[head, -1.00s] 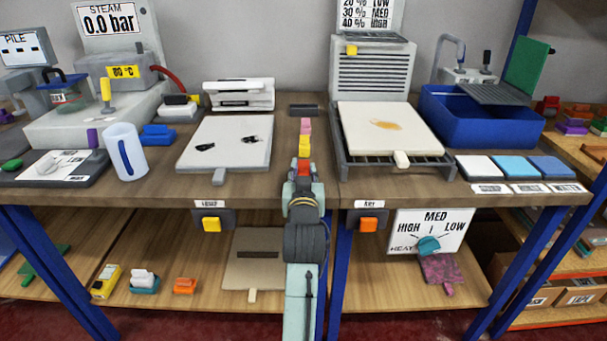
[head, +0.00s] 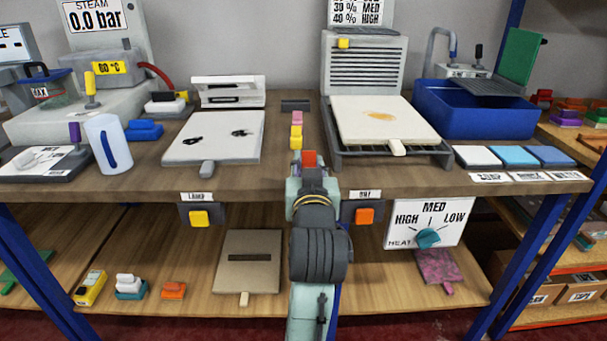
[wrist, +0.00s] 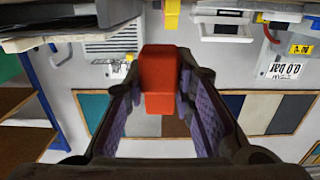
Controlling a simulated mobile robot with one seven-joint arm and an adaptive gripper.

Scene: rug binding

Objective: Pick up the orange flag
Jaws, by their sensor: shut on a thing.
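The orange flag (head: 309,158) is a small red-orange block held upright at the tip of my gripper (head: 309,170). In the wrist view the orange flag (wrist: 160,75) stands between the two dark fingers of my gripper (wrist: 161,95), which are shut on it. It appears raised above the bench, near its front edge. The lower part of the flag is partly hidden by my gripper in the head view. A yellow flag (head: 296,137) and a pink flag (head: 297,117) stand in line behind it on the bench.
A white board (head: 215,137) lies to the left, and a rack with a cream slab (head: 385,120) stands to the right. A dark block (head: 295,106) lies at the back. The bench strip between them is narrow. A blue basin (head: 470,110) stands farther right.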

